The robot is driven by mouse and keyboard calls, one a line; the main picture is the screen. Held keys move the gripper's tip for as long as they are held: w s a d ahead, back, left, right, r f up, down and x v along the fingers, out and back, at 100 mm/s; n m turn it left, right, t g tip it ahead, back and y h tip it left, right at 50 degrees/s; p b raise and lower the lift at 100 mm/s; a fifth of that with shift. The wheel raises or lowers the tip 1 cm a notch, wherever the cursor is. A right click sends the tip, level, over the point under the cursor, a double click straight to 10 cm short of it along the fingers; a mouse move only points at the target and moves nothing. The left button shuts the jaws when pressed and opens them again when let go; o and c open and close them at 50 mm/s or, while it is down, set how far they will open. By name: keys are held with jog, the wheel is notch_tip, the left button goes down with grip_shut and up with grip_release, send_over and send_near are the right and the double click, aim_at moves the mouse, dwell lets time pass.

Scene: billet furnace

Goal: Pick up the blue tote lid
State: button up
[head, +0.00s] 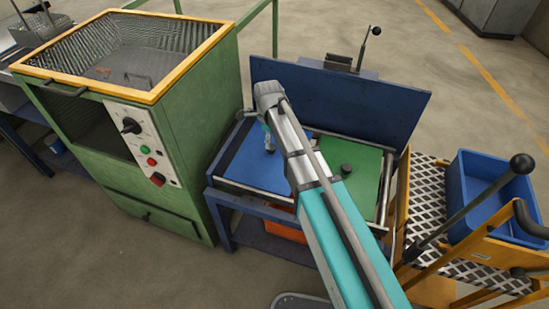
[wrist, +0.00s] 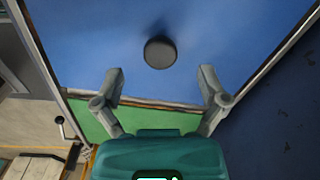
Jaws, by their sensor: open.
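The blue tote lid (wrist: 220,35) is a flat blue panel with a dark round knob (wrist: 160,52). In the head view the blue lid (head: 243,165) lies on the left part of a bench, beside a green lid (head: 352,165) with its own dark knob (head: 346,169). My gripper (wrist: 161,76) is open above the blue lid. Its two fingers are spread wide, with the knob ahead and between their lines, and nothing is between them. I cannot tell the height gap. In the head view my arm hides part of both lids and most of the gripper.
A dark blue upright panel (head: 350,100) stands behind the lids. A green furnace cabinet (head: 190,120) is at the left. An orange bin (head: 285,231) sits under the bench. At the right, a yellow cart (head: 480,247) with a lever carries a blue tote (head: 462,190).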

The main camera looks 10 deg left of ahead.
aim_at(271, 151)
jog(key=shift+f, duration=0.15)
dwell(0.3)
jog(key=f+b, duration=0.3)
jog(key=shift+d+f, duration=0.1)
jog(key=shift+d, duration=0.2)
jog(key=shift+f+b, duration=0.95)
jog(key=shift+b, duration=0.2)
grip_shut()
jog(key=shift+r, duration=0.2)
